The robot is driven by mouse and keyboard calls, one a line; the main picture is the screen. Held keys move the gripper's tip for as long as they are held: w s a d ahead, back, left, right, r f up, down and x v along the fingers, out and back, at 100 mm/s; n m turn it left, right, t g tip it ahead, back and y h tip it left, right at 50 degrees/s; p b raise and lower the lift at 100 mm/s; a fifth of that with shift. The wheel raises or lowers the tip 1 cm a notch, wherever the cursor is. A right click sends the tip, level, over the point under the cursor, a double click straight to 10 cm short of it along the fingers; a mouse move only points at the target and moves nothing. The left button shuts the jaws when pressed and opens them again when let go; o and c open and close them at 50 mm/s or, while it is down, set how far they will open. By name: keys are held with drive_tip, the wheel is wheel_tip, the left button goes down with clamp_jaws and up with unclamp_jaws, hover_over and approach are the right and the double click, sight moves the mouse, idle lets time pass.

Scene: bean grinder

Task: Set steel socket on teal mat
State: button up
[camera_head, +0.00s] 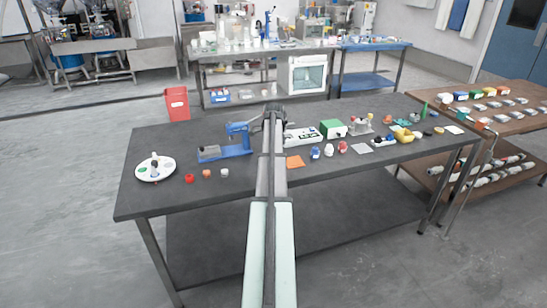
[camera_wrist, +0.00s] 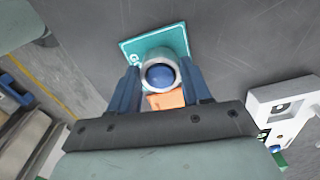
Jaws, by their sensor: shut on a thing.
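The steel socket (camera_wrist: 160,75) is a round grey ring with a blue centre in the wrist view. My gripper (camera_wrist: 161,83) is shut on it, with one blue finger on each side. The teal mat (camera_wrist: 175,37) lies flat on the dark table beyond and partly behind the socket in this view. It has white lettering near its left corner. I cannot tell whether the socket touches the mat. In the head view my arm hides the socket and the mat, and my gripper shows only as the far end of the arm.
An orange square (camera_head: 294,161) lies right of my arm; a white device (camera_head: 303,136) stands beyond it. A blue stand (camera_head: 230,145) and a round white plate (camera_head: 155,168) are on the left. Small parts crowd the right half.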

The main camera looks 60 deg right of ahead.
drive_tip(key=shift+f, duration=0.1)
drive_tip(key=o, duration=1.2)
wheel_tip(320, 180, up, 12)
idle(0.6)
